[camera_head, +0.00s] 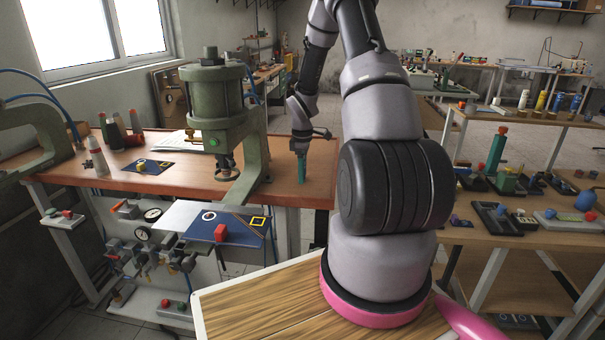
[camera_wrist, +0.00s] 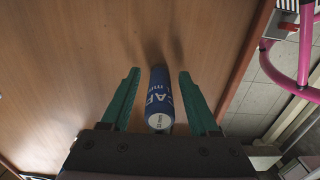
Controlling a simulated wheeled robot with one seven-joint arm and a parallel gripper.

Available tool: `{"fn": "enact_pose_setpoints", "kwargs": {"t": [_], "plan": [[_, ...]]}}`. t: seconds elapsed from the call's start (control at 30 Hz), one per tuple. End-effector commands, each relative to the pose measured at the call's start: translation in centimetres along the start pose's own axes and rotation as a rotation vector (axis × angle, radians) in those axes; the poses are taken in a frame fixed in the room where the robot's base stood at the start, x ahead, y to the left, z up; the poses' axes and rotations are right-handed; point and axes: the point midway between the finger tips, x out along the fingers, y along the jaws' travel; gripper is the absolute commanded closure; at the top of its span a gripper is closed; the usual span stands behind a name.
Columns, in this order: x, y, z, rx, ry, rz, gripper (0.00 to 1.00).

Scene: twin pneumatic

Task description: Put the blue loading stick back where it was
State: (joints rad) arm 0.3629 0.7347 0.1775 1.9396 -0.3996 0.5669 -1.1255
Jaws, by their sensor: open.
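The blue loading stick (camera_wrist: 159,98), with white lettering, shows in the wrist view between the two green fingers of my gripper (camera_wrist: 158,75). A gap shows on each side of it, so my gripper is open around it and not clamped. Its round pale end faces the wrist camera, and it appears to stand on the brown tabletop. In the head view my gripper (camera_head: 301,178) points down over the right end of the wooden workbench (camera_head: 240,194). I cannot make out the stick apart from the fingers there.
A green press (camera_head: 218,110) stands left of my gripper on the bench. Several cones (camera_head: 96,157) stand further left. The bench's right edge is close to my gripper. Shelves with tools (camera_head: 510,222) stand at the right.

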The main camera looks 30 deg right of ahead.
Motion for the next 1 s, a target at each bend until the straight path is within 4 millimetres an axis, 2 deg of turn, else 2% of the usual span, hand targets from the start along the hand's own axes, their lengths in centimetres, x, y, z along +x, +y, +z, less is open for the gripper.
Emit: {"fn": "enact_pose_setpoints", "kwargs": {"t": [0.17,0.5,0.77,0.83,0.97,1.0], "plan": [[-2.4,0.1,0.0,0.001,0.001,0.004,0.39],[-9.5,0.1,0.0,0.002,0.001,0.004,0.39],[-12.4,-0.1,-0.1,0.008,0.001,0.006,0.39],[-13.7,-0.5,-0.3,0.033,0.004,0.019,0.39],[-18.2,-2.7,-0.8,0.151,0.023,0.072,0.39],[-20.0,-3.7,-1.0,0.204,0.036,0.092,0.39]]}}
